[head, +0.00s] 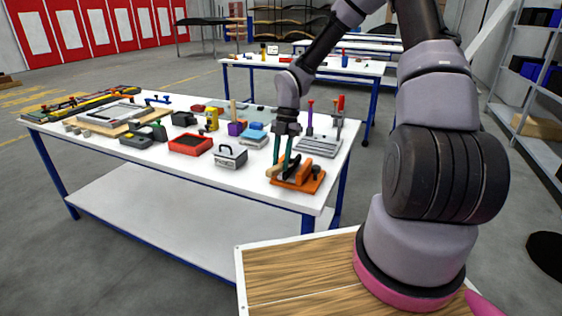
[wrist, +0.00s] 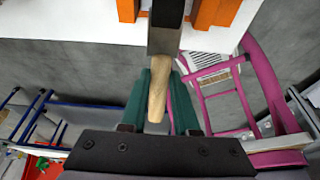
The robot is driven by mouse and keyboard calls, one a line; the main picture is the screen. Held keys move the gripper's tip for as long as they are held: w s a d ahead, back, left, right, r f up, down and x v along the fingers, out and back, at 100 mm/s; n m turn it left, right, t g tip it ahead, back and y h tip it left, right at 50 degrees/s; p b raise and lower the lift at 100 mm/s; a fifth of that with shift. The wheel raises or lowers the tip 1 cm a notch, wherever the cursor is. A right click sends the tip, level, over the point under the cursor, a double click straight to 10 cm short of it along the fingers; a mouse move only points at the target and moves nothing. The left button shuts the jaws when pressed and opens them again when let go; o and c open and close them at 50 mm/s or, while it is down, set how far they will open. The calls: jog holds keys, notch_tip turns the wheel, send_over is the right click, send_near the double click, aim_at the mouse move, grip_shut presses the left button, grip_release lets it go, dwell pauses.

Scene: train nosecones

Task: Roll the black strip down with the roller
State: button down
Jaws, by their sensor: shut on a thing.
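My gripper (head: 282,152), with green fingers, is at the near right end of the white table, just over an orange stand (head: 312,184). In the wrist view the fingers (wrist: 161,100) are shut on a light wooden handle (wrist: 158,92). A dark, flat-sided head joins the handle at the top of that view; I take this tool to be the roller. The orange stand (wrist: 212,12) shows on both sides of the head. I cannot tell whether the roller still touches the stand. A long black and yellow piece (head: 85,104) lies at the table's far left; I cannot tell if it includes the black strip.
The white table (head: 200,180) is crowded: a red bin (head: 191,144), a grey box with a handle (head: 231,156), a grey tray (head: 320,146) with upright tools and a wooden board (head: 97,126). The front edge is mostly clear. Shelving (head: 530,110) stands at right.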

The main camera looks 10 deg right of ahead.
jog(key=shift+w+d, duration=0.15)
jog(key=shift+w, duration=0.05)
jog(key=shift+w+d, duration=0.2)
jog(key=shift+w, duration=0.05)
jog(key=shift+w+d, duration=0.8)
jog(key=shift+w, duration=0.3)
dwell(3.1)
jog(key=shift+w+d, duration=0.2)
jog(key=shift+w, duration=0.05)
jog(key=shift+w+d, duration=0.1)
jog(key=shift+w, duration=0.1)
dwell(0.6)
jog(key=shift+w+d, duration=0.25)
jog(key=shift+w, duration=0.05)
jog(key=shift+w+d, duration=0.15)
jog(key=shift+w, duration=0.05)
dwell(1.2)
jog(key=shift+w+d, duration=0.15)
jog(key=shift+w, duration=0.1)
dwell(0.4)
